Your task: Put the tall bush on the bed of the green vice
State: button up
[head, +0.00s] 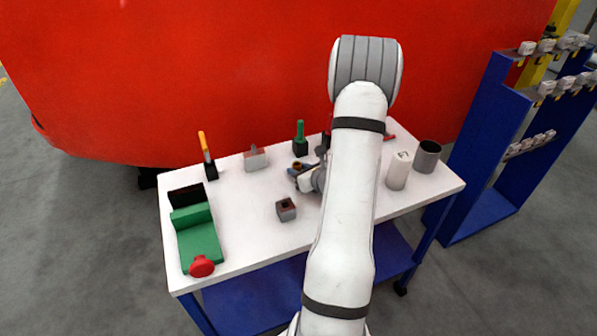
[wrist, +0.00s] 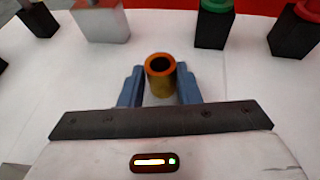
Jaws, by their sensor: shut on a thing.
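The tall bush, a bronze tube with an orange rim and a dark bore, stands upright between the blue fingers of my gripper in the wrist view (wrist: 160,77). Its top also shows in the head view (head: 297,166). My gripper (head: 299,175) is shut on it near the middle of the table, low over the white top. I cannot tell whether the bush touches the table. The green vice (head: 200,243) lies at the table's left end, with a dark jaw at its back and a red handle (head: 202,266) at its front. Its green bed looks bare.
A grey block with a square hole (head: 286,210) sits between gripper and vice. Along the back stand a yellow-handled tool (head: 206,150), a grey-white block (head: 255,159) and a green-handled tool (head: 300,137). A white bottle (head: 398,172) and a dark cup (head: 427,157) stand right.

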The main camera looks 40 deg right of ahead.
jog(key=shift+f, duration=0.25)
jog(key=shift+f, duration=0.15)
jog(key=o, duration=1.1)
